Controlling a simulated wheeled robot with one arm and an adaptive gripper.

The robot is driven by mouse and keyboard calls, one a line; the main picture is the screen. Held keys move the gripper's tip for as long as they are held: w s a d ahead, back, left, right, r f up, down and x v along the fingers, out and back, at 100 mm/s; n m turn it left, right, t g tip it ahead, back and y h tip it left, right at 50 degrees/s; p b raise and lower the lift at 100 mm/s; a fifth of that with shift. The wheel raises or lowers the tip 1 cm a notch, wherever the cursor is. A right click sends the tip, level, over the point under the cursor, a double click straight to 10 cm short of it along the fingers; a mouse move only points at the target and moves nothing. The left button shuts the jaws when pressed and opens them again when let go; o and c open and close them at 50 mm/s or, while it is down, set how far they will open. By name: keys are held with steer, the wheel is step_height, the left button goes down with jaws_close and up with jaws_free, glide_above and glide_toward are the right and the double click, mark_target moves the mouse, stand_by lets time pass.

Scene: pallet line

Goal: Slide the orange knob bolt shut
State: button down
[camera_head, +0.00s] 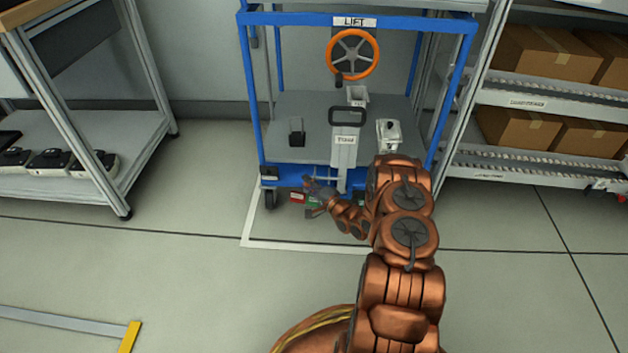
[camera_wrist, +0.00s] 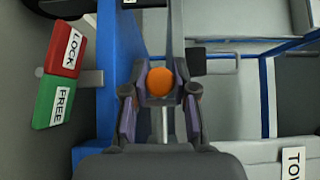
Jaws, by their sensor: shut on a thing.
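The orange knob (camera_wrist: 160,81) of the bolt sits between the two fingers of my gripper (camera_wrist: 160,90) in the wrist view. The fingers are closed on it from both sides. A thin grey rod (camera_wrist: 165,122) shows below the knob, between the fingers. In the head view my gripper (camera_head: 316,200) is low at the front of the blue cart (camera_head: 350,168), near its bottom edge. The knob cannot be made out there.
A red LOCK plate (camera_wrist: 66,50) and a green FREE plate (camera_wrist: 58,98) are left of the blue frame bar (camera_wrist: 118,60). The cart carries an orange handwheel (camera_head: 353,54) under a LIFT sign.

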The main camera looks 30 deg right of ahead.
steer(key=c, duration=0.9)
jaws_free()
steer(key=shift+a, duration=0.1)
steer(key=s+d, duration=0.1)
steer(key=s, duration=1)
steer(key=shift+s+d, duration=0.4)
